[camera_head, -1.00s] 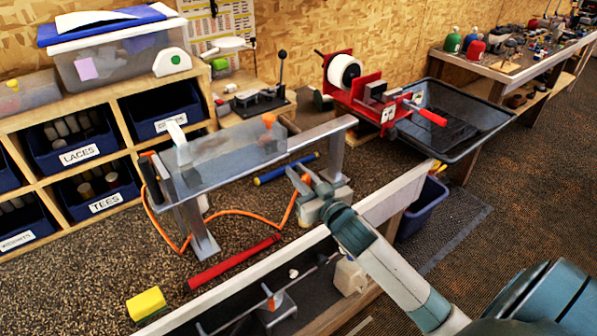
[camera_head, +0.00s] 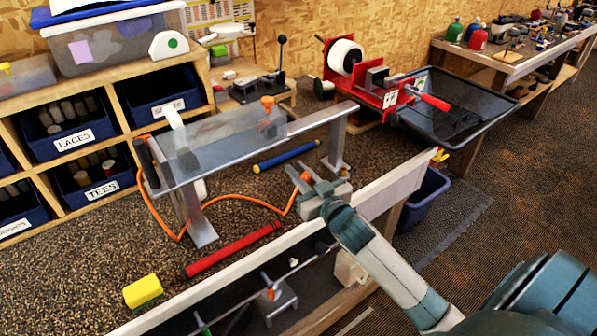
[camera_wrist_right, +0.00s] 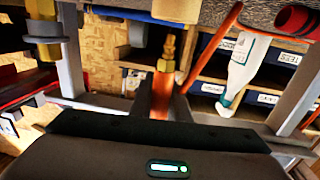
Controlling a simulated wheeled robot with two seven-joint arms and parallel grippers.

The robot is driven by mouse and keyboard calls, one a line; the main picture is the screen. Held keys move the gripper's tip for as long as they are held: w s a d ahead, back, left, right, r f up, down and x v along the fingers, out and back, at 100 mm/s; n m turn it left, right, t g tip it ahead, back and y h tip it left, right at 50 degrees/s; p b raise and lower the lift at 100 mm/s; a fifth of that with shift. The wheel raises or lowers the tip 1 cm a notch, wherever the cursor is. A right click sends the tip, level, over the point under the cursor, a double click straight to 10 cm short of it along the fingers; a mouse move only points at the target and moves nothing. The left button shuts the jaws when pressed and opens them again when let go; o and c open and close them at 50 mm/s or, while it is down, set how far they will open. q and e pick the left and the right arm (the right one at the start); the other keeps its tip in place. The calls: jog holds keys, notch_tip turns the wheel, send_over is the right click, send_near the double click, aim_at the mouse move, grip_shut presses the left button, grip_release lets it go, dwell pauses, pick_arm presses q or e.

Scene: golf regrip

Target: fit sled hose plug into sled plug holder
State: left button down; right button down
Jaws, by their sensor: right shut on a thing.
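My right gripper (camera_head: 301,180) is low over the bench, in front of the sled's right leg. In the right wrist view its fingers (camera_wrist_right: 161,97) are shut on the sled hose plug (camera_wrist_right: 167,52), an orange body with a brass tip pointing up in that view. The orange hose (camera_head: 240,212) loops from the sled's left side to this gripper. The sled (camera_head: 225,152) is a long metal rail on legs with a clear trough. I cannot tell for sure which part is the sled plug holder. A brass fitting (camera_wrist_right: 43,28) in a grey ring shows at upper left in the wrist view.
A red grip (camera_head: 233,250), a blue grip (camera_head: 287,156) and a yellow sponge (camera_head: 143,291) lie on the bench. A red vise (camera_head: 375,85) and black tray (camera_head: 460,108) stand behind. The white bench edge (camera_head: 240,278) runs beneath my right arm.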

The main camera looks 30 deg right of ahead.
jog(key=shift+p, duration=0.75)
dwell(1.7)
jog(key=shift+f+b, duration=0.85)
jog(key=shift+f, duration=0.8)
dwell(0.3)
jog(key=c, duration=1.6)
grip_release()
jog(key=shift+s+a+r+b, duration=0.15)
jog(key=shift+s+b, duration=1.1)
jog(key=shift+s, duration=3.1)
jog(key=shift+s+a+r+b, duration=0.1)
jog(key=shift+s+b, duration=1.1)
jog(key=shift+s, duration=3.15)
jog(key=shift+f, duration=0.1)
